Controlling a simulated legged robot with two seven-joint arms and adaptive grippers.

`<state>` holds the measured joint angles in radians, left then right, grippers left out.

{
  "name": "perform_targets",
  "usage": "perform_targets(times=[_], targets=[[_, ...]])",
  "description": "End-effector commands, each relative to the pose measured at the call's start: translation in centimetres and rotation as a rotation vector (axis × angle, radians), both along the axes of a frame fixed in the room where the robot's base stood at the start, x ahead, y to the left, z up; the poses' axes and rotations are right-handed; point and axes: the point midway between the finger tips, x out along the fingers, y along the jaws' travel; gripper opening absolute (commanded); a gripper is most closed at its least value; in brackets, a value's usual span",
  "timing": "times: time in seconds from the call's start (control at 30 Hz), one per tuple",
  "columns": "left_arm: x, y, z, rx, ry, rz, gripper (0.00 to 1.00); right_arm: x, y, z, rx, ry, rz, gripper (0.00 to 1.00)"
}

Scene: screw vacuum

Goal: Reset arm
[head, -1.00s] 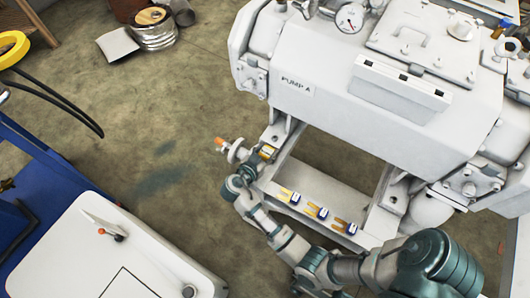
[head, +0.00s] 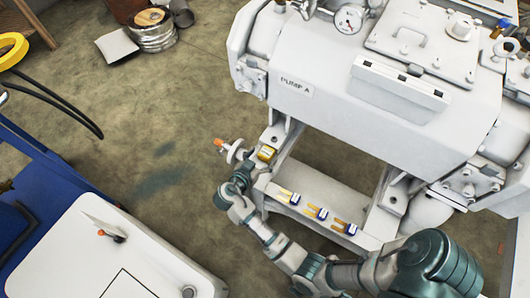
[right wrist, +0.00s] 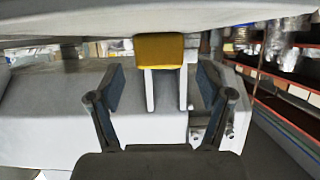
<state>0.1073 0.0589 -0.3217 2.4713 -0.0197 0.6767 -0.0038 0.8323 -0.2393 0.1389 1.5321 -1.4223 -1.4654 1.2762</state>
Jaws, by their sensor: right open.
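My right arm reaches in from the lower right in the head view. Its gripper (head: 246,168) is beside the near left corner of the white pump frame. In the head view this yellow piece (head: 266,154) sits on the frame corner, just past my gripper. My left gripper is not in view.
The white pump (head: 390,90), marked PUMP A, fills the upper right. Several small yellow-pronged pieces (head: 317,212) lie along its frame's front rail. An orange-tipped valve (head: 232,151) sticks out near my gripper. A white cabinet (head: 110,255) is lower left. Floor between is clear.

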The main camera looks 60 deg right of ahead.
Motion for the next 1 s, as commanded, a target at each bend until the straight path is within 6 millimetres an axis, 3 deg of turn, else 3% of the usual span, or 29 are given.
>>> perform_targets(times=[0.1, 0.33, 0.5, 0.77, 0.87, 1.0], targets=[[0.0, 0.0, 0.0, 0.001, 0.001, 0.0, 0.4, -0.2, 2.8, 1.0, 0.004, -0.002, 0.002, 0.79], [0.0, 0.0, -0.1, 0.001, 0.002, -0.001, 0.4, -0.5, 6.7, 2.6, 0.002, 0.0, 0.001, 0.79], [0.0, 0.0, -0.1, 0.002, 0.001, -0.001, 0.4, -0.6, 7.9, 3.1, 0.001, 0.0, -0.001, 0.79], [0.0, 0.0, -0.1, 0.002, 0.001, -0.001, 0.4, -0.5, 7.9, 3.1, 0.001, 0.0, 0.011, 0.79], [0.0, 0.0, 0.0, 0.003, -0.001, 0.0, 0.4, 0.6, 7.7, 2.8, 0.008, -0.004, 0.108, 0.79], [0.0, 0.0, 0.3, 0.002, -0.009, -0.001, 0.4, 4.4, 8.7, 3.1, -0.002, -0.049, 0.479, 0.79]])
